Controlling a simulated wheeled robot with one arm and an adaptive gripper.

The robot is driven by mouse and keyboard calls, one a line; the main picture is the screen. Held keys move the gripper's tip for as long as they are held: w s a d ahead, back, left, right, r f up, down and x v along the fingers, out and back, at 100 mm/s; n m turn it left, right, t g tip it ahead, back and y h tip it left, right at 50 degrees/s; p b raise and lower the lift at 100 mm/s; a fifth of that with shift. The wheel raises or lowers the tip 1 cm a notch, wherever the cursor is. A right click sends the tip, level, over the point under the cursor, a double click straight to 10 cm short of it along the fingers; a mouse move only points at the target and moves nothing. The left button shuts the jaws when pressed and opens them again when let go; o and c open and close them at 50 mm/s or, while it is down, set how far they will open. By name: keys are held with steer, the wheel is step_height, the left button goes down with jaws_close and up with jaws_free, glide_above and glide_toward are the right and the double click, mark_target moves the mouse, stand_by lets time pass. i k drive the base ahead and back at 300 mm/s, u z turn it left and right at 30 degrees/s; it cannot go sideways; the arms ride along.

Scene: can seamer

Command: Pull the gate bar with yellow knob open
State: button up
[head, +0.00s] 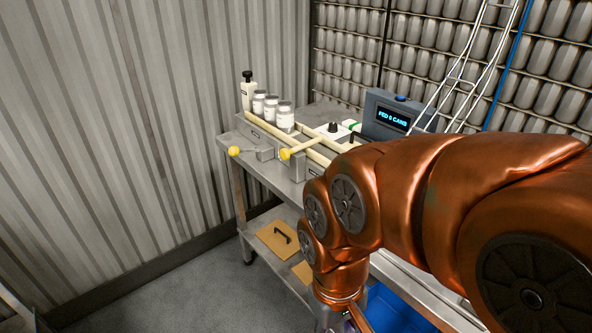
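Two yellow knobs stick out from the front of the steel bench. The left yellow knob (234,150) is on a short grey bar (248,151) that meets a grey bracket at the bench edge. The right yellow knob (285,154) is on a pale yellow bar (312,143) that slants back across the can track. I cannot tell for sure which one is the gate bar. My copper arm is at the right, with its wrist low in front of the bench, well below and right of both knobs. My gripper's fingers are cut off by the bottom edge.
Several white-labelled cans (286,117) stand in the track on the steel bench (229,140). A display box (388,116) reads "FED 8 CANS". A lower shelf holds a tan panel with a black handle (282,235).

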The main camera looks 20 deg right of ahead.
mark_target(285, 154)
steer(key=u, duration=1.45)
steer(key=i, duration=1.85)
steer(key=z, duration=1.6)
